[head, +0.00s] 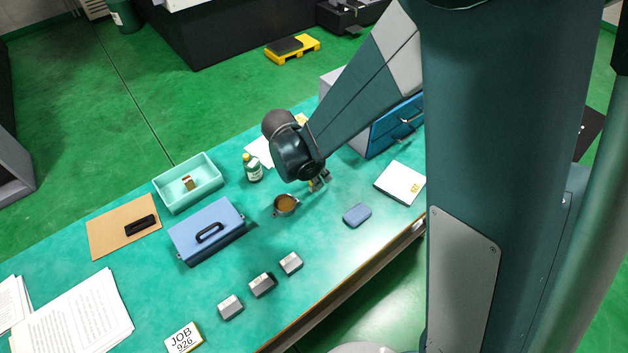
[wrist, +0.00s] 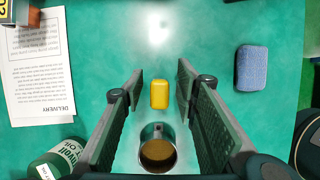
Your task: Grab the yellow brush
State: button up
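A small yellow block-shaped thing (wrist: 159,94), the only match for the yellow brush, lies on the green bench in the wrist view. No bristles show. My gripper (wrist: 160,88) is open, with one finger to the left and one to the right of it. The fingers look apart from it; their height above the bench is hard to tell. In the head view my gripper (head: 319,183) points down at the bench, and the yellow brush (head: 311,185) shows only as a speck, mostly hidden by it.
A metal cup with brown contents (head: 286,204) stands close beside the gripper; it also shows in the wrist view (wrist: 157,148). A green bottle (head: 252,168) stands to the left. A blue block (head: 357,214) lies to the right, with clear bench between.

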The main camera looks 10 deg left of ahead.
jog(key=shift+b+x, duration=0.3)
jog(key=shift+x, duration=1.45)
jog(key=shift+c, duration=0.5)
grip_shut()
